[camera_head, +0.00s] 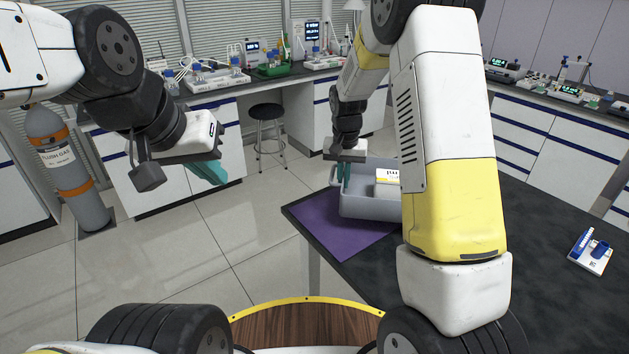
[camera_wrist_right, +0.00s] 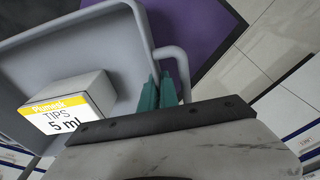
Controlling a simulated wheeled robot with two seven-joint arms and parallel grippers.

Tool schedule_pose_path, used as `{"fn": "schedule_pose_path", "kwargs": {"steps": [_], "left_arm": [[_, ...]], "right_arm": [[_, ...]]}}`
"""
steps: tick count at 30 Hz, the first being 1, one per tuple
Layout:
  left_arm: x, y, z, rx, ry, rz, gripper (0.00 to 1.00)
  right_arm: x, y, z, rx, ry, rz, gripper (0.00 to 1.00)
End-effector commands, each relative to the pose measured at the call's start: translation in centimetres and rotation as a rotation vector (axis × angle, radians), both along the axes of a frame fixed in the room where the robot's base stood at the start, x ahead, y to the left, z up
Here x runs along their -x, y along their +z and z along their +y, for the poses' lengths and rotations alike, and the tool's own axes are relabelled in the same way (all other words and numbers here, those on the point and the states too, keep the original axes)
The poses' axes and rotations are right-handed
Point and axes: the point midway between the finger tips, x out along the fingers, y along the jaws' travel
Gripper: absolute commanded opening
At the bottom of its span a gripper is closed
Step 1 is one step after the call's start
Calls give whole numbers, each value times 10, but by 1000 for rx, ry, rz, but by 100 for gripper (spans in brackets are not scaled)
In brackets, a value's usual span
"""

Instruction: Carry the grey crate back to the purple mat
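The grey crate (camera_head: 367,208) is on the dark table's left part, over the purple mat (camera_head: 322,230); my right arm hides its right side. I cannot tell whether its base touches the mat. A white and yellow tips box (camera_head: 387,178) is inside it. My right gripper (camera_head: 344,173) is at the crate's left end. In the right wrist view its teal fingers (camera_wrist_right: 158,92) are close together on the crate's wall (camera_wrist_right: 143,38) beside the loop handle (camera_wrist_right: 183,65). My left gripper (camera_head: 207,172) hangs over the floor, away from the crate; its finger gap is unclear.
A blue and white item (camera_head: 591,250) lies on the table's right part. A round stool (camera_head: 267,113) and lab benches stand behind. A grey gas cylinder (camera_head: 63,170) stands at the left. The floor left of the table is clear.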

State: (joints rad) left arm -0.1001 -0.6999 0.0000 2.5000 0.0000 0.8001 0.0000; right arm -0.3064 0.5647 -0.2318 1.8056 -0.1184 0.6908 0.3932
Motion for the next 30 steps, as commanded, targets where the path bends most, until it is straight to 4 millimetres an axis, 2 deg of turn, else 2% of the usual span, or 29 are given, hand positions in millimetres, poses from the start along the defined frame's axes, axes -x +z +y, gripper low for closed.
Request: {"fn": "schedule_pose_path", "kwargs": {"steps": [1,6,10,22,30], "left_arm": [[0,0,0,0,0,0,0],[0,0,0,0,0,0,0],[0,0,0,0,0,0,0],[0,0,0,0,0,0,0],[0,0,0,0,0,0,0]], "right_arm": [[-3,-1,15,1,7,-1,0],[-9,-5,55,1,5,-1,0],[-13,-7,76,1,3,-2,0],[-17,-10,101,1,3,-1,0],[-16,-42,99,1,1,0,0]]}}
